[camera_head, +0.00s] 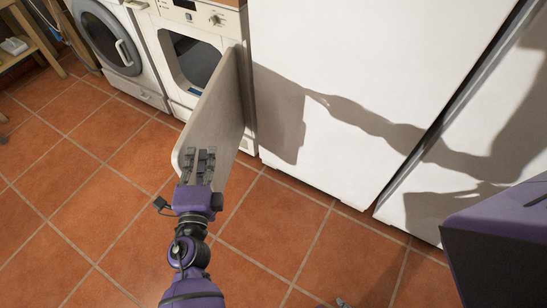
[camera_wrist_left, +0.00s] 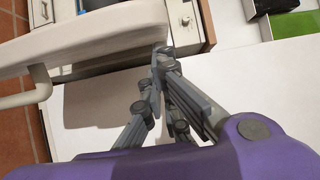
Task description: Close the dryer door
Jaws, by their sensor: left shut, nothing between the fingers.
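The dryer (camera_head: 204,22) is the white machine with a control panel at the top of the head view. Its door (camera_head: 222,105) stands wide open, hinged at the right of the opening and reaching toward me. The dark drum opening shows. My left gripper (camera_head: 206,152) is shut and empty, in front of the door's right-hand face near its free end. In the left wrist view, the shut fingers (camera_wrist_left: 160,62) show beside the pale door edge (camera_wrist_left: 95,35). I cannot tell whether they touch the door.
A washer with a round door (camera_head: 108,42) stands left of the dryer. Tall white cabinets (camera_head: 345,80) stand close on the right and carry my arm's shadow. A wooden shelf (camera_head: 28,40) is at the far left. The tiled floor (camera_head: 75,200) at left is clear.

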